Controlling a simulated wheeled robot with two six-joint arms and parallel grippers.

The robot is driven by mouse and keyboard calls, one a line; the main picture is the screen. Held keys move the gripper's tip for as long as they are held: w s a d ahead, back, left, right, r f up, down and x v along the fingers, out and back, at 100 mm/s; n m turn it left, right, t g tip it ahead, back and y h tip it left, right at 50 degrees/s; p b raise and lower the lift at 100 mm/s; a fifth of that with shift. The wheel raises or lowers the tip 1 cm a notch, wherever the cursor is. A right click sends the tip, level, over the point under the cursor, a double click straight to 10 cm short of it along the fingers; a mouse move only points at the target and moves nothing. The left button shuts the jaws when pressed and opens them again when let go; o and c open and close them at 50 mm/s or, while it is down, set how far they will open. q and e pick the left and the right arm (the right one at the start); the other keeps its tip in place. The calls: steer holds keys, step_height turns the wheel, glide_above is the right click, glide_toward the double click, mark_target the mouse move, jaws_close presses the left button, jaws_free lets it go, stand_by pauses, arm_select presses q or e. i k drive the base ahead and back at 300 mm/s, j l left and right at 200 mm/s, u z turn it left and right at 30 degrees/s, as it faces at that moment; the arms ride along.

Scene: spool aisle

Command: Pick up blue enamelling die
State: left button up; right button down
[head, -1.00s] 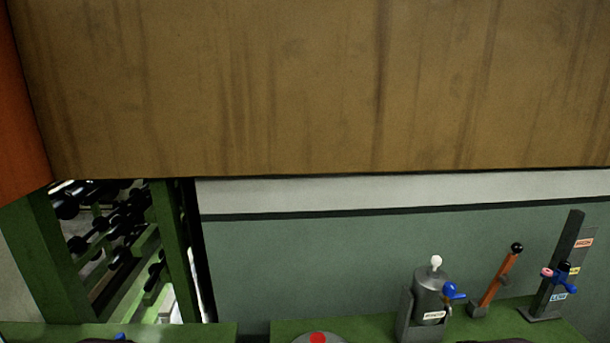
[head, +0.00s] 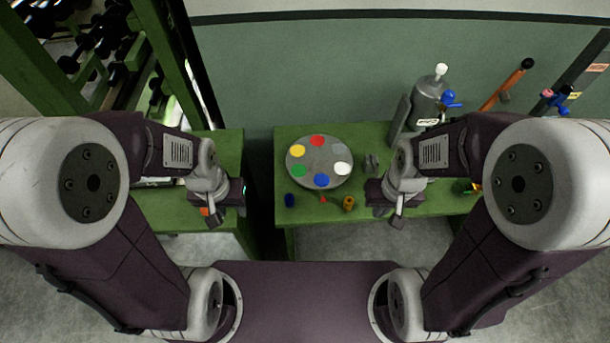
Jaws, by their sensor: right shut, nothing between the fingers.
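A small dark blue piece (head: 290,200), which looks like the blue die, stands on the green bench (head: 310,219) near its front left corner. It is left of and in front of a round grey disc (head: 319,147) with coloured spots, one of them blue. My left gripper (head: 215,218) is left of the blue piece, over the separate left bench; its fingers are too small and folded under the arm to tell open from shut. My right gripper (head: 388,218) is shut and empty, right of the disc near the bench's front edge. Neither gripper touches the blue piece.
A small red piece (head: 323,199) and an orange-yellow piece (head: 348,203) stand along the front edge. A grey cylinder device (head: 428,100) with a blue knob and an orange lever (head: 507,84) stand at the back right. A gap separates the two benches.

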mark_target(288, 200)
steer(key=k+j+z, duration=0.1)
steer(key=j, duration=0.3)
steer(key=k+j+z, duration=0.1)
steer(key=j, duration=0.25)
steer(key=k+j+z, duration=0.1)
steer(key=j, duration=0.25)
steer(key=k+j+z, duration=0.1)
steer(key=j, duration=0.25)
steer(key=k+j+z, duration=0.1)
steer(key=j, duration=0.25)
steer(key=k, duration=0.1)
